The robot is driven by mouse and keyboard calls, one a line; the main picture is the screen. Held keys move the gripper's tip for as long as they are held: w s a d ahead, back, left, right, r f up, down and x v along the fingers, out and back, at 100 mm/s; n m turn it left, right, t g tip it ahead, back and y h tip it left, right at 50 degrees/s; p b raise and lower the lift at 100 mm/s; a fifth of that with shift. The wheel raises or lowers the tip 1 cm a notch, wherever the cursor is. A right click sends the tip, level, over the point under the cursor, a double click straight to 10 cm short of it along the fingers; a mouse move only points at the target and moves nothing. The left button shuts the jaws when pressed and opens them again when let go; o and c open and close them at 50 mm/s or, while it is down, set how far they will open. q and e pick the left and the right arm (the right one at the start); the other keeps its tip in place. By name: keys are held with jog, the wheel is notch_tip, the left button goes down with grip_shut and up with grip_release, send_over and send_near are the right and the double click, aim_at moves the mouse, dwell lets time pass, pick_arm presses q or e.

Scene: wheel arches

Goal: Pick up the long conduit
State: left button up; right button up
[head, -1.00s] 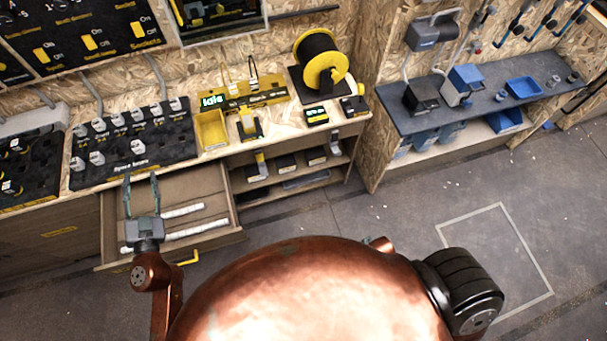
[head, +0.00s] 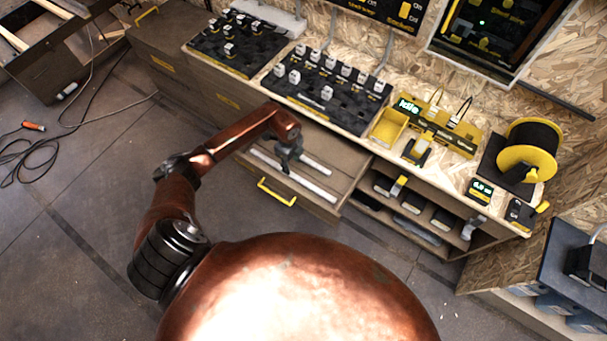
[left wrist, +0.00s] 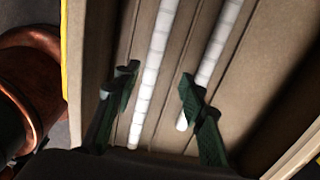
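Two white conduits lie in the open drawer. The long conduit (head: 314,189) is nearer the drawer's front; the shorter conduit (head: 318,166) lies behind it. My left gripper (head: 286,166) points down over the drawer and partly hides them. In the left wrist view its fingers (left wrist: 158,90) are open and empty. The long conduit (left wrist: 152,75) runs between them in the picture, and the shorter one (left wrist: 214,50) passes by the right finger. I cannot tell the height of the fingertips above the conduits. My right gripper is not in view.
The drawer has a yellow handle (head: 277,192) on its front. Open shelves (head: 420,205) are to the right. The floor at left has loose cables.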

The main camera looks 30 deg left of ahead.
aim_at(292, 175)
pick_arm(q)
jog(key=f, duration=0.2)
jog(key=f+b, duration=0.1)
jog(key=f, duration=0.4)
jog(key=shift+s+f+b, duration=0.3)
jog(key=shift+b, duration=0.05)
jog(key=shift+r, duration=0.1)
jog(key=shift+c, duration=0.5)
grip_shut()
